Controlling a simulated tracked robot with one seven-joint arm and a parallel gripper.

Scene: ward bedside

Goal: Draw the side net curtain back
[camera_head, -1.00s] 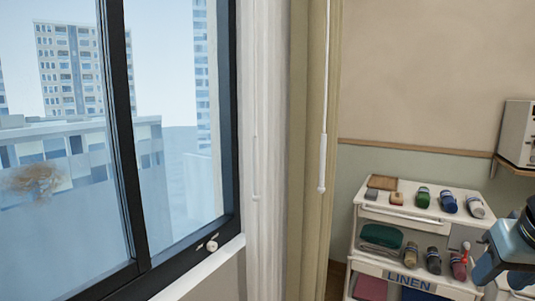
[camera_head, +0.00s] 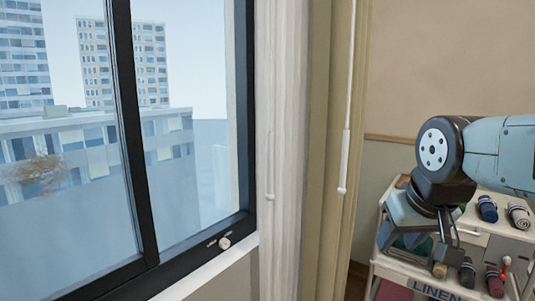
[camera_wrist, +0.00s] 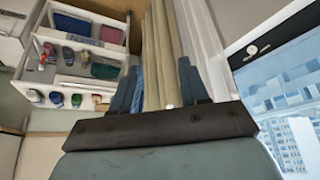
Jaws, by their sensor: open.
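The white net curtain (camera_head: 285,110) hangs as a narrow gathered strip at the right side of the window in the head view. A thin pale wand (camera_head: 269,170) hangs in front of it. A beige curtain (camera_head: 322,170) hangs just right of it, with a white wand (camera_head: 345,165) in front. My gripper (camera_wrist: 161,67) is open in the wrist view. The beige curtain (camera_wrist: 165,45) shows beyond and between its fingers, and the net curtain (camera_wrist: 205,45) lies to the right. I cannot tell any contact. In the head view, the fingertips are not clear.
The dark-framed window (camera_head: 125,120) fills the left, with a latch (camera_head: 223,243) and a white sill (camera_head: 205,270). A linen trolley (camera_head: 405,272) with rolled cloths and bottles stands at right, partly behind my arm. The wall (camera_head: 440,60) behind is bare.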

